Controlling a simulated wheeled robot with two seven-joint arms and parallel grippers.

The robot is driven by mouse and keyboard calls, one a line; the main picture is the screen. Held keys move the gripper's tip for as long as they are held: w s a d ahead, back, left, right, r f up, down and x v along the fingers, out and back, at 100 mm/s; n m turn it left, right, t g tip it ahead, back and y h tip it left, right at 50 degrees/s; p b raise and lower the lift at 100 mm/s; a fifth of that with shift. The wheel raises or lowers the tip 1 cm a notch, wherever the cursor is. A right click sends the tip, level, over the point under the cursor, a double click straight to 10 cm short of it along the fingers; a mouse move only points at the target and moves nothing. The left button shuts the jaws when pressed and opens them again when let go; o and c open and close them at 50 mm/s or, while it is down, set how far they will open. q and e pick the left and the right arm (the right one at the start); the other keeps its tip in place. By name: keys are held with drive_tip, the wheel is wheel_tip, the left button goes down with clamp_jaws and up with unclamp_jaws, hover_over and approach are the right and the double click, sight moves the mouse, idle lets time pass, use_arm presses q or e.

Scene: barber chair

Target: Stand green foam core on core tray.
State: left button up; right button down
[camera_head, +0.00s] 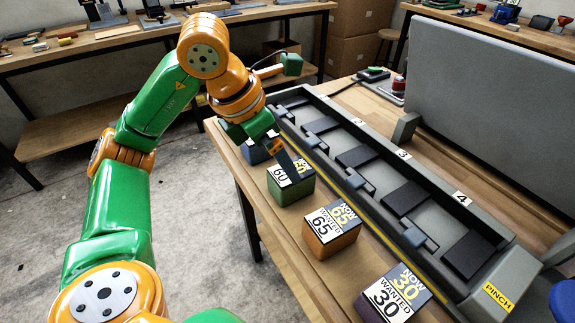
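The green foam core (292,190) is a green block with a white and dark label reading "60" on top. It sits upright on the near edge strip of the wooden bench. My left gripper (283,160) comes down from the upper left, its dark fingers over the label and partly hiding it. I cannot tell whether they touch the block or how far apart they are. A long grey tray (325,105) with dark pads in numbered bays lies to the right; I take it as the core tray. My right gripper is not in view.
A blue block (254,153) stands behind the green one. An orange block (331,238) and a purple block (370,310) stand nearer me. A tall grey panel (490,95) rises beyond the tray. A yellow "PINCH" label (497,296) marks the tray's near end.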

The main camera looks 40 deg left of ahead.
use_arm(q)
drive_tip(key=p+v, duration=0.1)
drive_tip(key=v, duration=0.4)
drive_tip(key=shift+p, duration=0.35)
drive_tip(key=shift+f, duration=0.1)
